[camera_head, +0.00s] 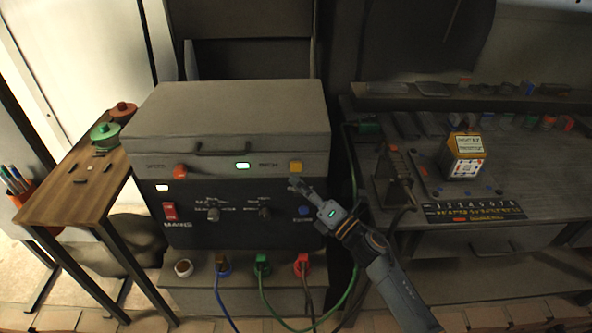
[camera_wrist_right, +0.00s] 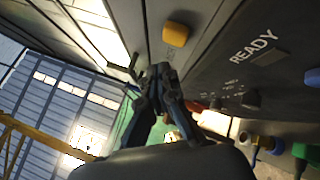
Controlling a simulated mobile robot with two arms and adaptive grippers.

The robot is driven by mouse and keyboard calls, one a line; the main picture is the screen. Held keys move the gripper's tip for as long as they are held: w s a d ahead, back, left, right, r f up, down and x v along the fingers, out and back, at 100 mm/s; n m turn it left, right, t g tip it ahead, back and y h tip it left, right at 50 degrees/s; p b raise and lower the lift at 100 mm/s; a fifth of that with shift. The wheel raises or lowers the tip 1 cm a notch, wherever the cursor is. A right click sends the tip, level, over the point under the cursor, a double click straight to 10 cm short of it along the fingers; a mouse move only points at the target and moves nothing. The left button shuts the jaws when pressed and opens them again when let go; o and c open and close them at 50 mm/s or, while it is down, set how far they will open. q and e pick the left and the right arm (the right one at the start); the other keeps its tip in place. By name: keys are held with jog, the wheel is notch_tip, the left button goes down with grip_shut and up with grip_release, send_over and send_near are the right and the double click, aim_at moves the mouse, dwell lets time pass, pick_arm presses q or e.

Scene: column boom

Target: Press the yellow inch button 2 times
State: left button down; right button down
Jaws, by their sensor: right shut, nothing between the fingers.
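The yellow inch button (camera_head: 295,166) sits at the right end of the light strip on the front of a grey control box (camera_head: 228,118). It also shows in the right wrist view as a yellow block (camera_wrist_right: 176,34), above the fingertips in the picture. My right gripper (camera_head: 297,184) is shut and empty, just below the yellow button. In the right wrist view its fingertips (camera_wrist_right: 161,70) are close together, and a gap shows between them and the button. My left gripper is not in view.
An orange-red knob (camera_head: 180,172) is at the strip's left end. A red switch (camera_head: 169,211), black knobs and a blue button (camera_head: 304,211) are below. Plugged cables (camera_head: 262,264) hang beneath. A wooden side table (camera_head: 75,190) stands left, a cluttered workbench (camera_head: 520,165) right.

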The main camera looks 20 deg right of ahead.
aim_at(291, 167)
jog(key=shift+w+d, duration=0.25)
jog(key=shift+w, duration=0.6)
jog(key=shift+w, duration=0.15)
dwell(0.8)
jog(key=shift+w+d+b, duration=0.15)
jog(key=shift+w+b, duration=0.15)
jog(key=shift+b, duration=0.1)
jog(key=shift+w+d, duration=0.15)
jog(key=shift+w, duration=0.3)
dwell(0.8)
jog(key=shift+s, duration=0.1)
jog(key=shift+s+a, duration=0.25)
jog(key=shift+s, duration=0.55)
